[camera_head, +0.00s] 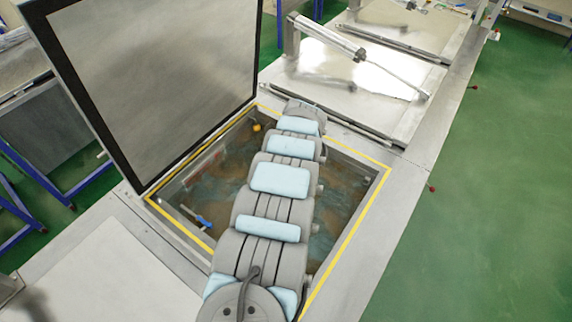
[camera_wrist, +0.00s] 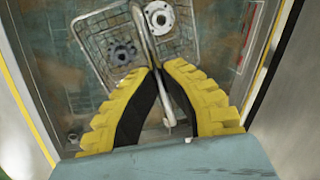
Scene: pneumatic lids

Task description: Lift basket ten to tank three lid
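In the wrist view, a wire mesh basket (camera_wrist: 97,42) shows below my gripper, with a dark round flanged part and a pale one inside. Its metal rod handle rises toward me. My gripper's (camera_wrist: 155,70) yellow fingers converge, with the tips shut on this handle. I see no number on the basket, and cannot tell whether it is clear of the tank floor. In the head view, my arm reaches down into an open tank (camera_head: 375,178) with a yellow-edged rim and hides the gripper and basket. The tank's large grey lid (camera_head: 160,75) stands raised at the left.
Beyond the open tank is a shut metal lid (camera_head: 350,92) with a pneumatic cylinder (camera_head: 325,36) over it. A flat pale cover (camera_head: 95,270) lies at the near left. Blue frames stand at the left. Green floor (camera_head: 480,200) on the right is clear.

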